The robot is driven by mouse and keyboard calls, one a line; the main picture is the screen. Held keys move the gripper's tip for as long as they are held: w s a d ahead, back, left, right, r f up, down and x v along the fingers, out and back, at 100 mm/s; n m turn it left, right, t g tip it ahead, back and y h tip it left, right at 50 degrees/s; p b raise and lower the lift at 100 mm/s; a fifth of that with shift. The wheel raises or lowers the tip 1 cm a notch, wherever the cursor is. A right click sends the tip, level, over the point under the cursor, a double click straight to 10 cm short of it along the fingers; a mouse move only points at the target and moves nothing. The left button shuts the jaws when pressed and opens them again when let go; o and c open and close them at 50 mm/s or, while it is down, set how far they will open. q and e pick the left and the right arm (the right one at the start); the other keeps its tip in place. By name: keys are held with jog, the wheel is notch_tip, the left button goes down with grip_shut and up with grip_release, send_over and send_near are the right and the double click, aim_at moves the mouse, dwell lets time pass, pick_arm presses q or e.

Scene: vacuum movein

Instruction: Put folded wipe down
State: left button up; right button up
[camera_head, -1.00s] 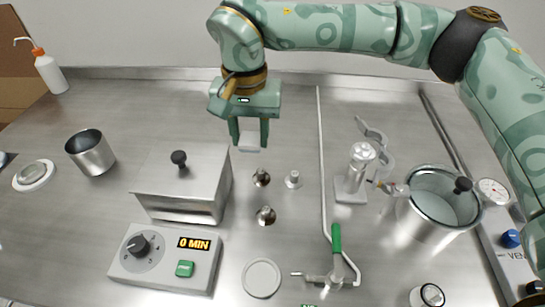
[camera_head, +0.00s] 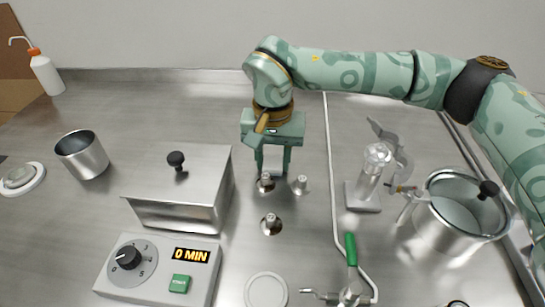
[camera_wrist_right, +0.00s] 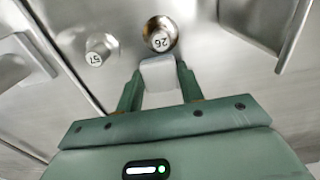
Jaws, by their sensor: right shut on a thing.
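The folded wipe is a small pale grey-white block (camera_wrist_right: 160,75) in the right wrist view. It sits between the fingertips of my right gripper (camera_wrist_right: 158,85). In the head view my right gripper (camera_head: 272,170) points down, shut on the wipe, close behind the two upper small metal fittings. The wipe is hard to make out there against the steel. In the wrist view the wipe's far edge lies beside a round metal fitting marked 26 (camera_wrist_right: 161,36). I cannot tell whether they touch. My left gripper is not in view.
A lidded steel box (camera_head: 184,180) stands left of the gripper. A metal fitting marked 57 (camera_wrist_right: 100,48) is close by. A thin rail (camera_head: 330,150), a clear cylinder on a stand (camera_head: 370,175) and a steel pot (camera_head: 458,215) are to the right. Bare steel lies behind the box.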

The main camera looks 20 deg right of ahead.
jog(key=o, duration=0.9)
jog(key=shift+f, duration=0.1)
